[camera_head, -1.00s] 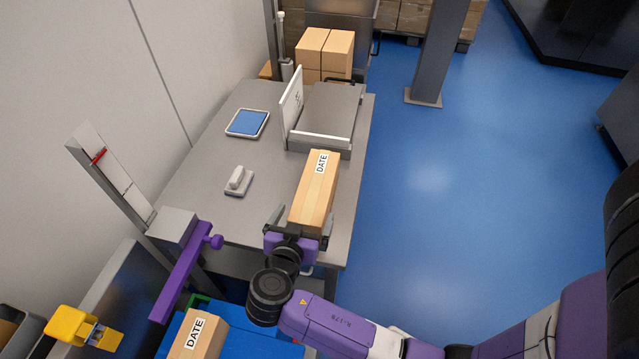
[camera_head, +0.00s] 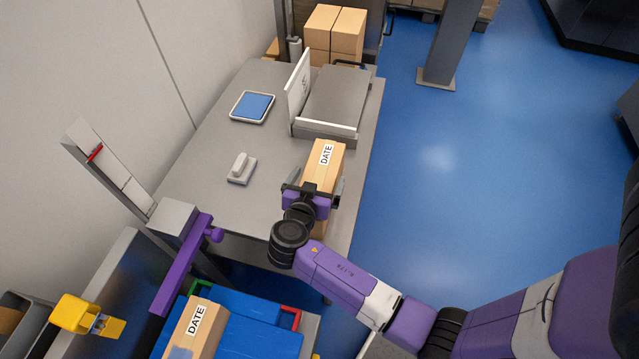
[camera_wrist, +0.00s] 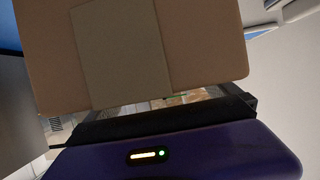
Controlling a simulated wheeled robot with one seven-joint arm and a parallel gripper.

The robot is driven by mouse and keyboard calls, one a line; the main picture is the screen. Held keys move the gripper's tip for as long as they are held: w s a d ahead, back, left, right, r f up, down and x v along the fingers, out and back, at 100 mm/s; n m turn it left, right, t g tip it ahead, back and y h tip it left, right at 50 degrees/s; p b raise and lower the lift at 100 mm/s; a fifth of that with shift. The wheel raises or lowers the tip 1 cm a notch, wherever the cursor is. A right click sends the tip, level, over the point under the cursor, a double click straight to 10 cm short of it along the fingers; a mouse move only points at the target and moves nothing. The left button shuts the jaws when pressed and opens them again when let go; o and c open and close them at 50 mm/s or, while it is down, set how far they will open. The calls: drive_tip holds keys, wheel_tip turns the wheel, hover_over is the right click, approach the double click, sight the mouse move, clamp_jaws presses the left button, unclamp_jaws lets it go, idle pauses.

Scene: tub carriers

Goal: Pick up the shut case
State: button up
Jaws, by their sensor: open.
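A long shut cardboard case (camera_head: 322,155) with a white DATE label lies at the near right end of the grey table. My gripper (camera_head: 313,188) is over the case, its open fingers spread on either side of it. Part of the case shows beyond the gripper and part on the near side; the middle is hidden. In the wrist view the case's flat brown face (camera_wrist: 200,45), with a paler strip of tape, fills the upper middle. I cannot tell whether the fingers touch it.
A second DATE case (camera_head: 193,330) lies by blue tubs (camera_head: 255,335) at the lower left. The table (camera_head: 215,205) also holds a tablet (camera_head: 252,107), a small white-handled tool (camera_head: 241,168) and a grey platform with a white upright panel (camera_head: 299,85).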

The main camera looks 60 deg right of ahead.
drive_tip(key=shift+x, duration=0.85)
drive_tip(key=shift+c, duration=0.2)
drive_tip(key=c, duration=1.8)
drive_tip(key=shift+w+r, duration=0.1)
drive_tip(key=shift+r, duration=0.1)
drive_tip(key=shift+c, duration=0.8)
